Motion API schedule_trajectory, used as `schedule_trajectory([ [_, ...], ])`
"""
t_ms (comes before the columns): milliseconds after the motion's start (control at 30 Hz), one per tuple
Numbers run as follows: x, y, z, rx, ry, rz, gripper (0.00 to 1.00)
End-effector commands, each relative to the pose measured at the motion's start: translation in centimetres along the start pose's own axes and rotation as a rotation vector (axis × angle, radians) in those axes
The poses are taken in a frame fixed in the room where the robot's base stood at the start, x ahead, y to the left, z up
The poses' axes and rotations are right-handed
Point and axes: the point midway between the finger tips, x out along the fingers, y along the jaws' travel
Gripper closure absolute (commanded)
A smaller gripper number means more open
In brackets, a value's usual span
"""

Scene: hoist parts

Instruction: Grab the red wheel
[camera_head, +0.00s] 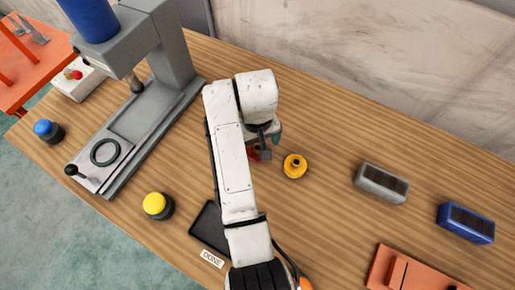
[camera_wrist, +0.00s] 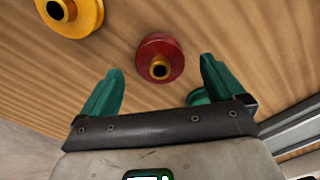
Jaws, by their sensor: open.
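The red wheel (camera_wrist: 160,58) lies on the wooden table, with a yellow-orange hub around a dark hole. In the wrist view it sits ahead of my gripper (camera_wrist: 158,85), roughly between the lines of the two green fingers. The fingers are open and hold nothing; I cannot tell how far above the table they are. In the head view only a small part of the red wheel (camera_head: 254,153) shows, mostly hidden behind my arm and gripper (camera_head: 268,145).
A yellow wheel (camera_head: 295,166) stands close to the right of the red one. A grey block (camera_head: 381,183) and a blue block (camera_head: 466,223) lie farther right. A grey press (camera_head: 165,60) stands at the left. A black tray (camera_head: 208,228) marked DONE lies near the front edge.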

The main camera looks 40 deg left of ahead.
Motion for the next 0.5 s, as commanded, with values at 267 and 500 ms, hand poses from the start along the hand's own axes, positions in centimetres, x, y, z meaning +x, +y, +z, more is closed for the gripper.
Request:
schedule_trajectory([
  [267,2.5,0.1,0.0,0.0,0.0,0.0,0.04],
  [500,2.5,0.1,0.0,0.0,0.001,0.0,0.08],
])
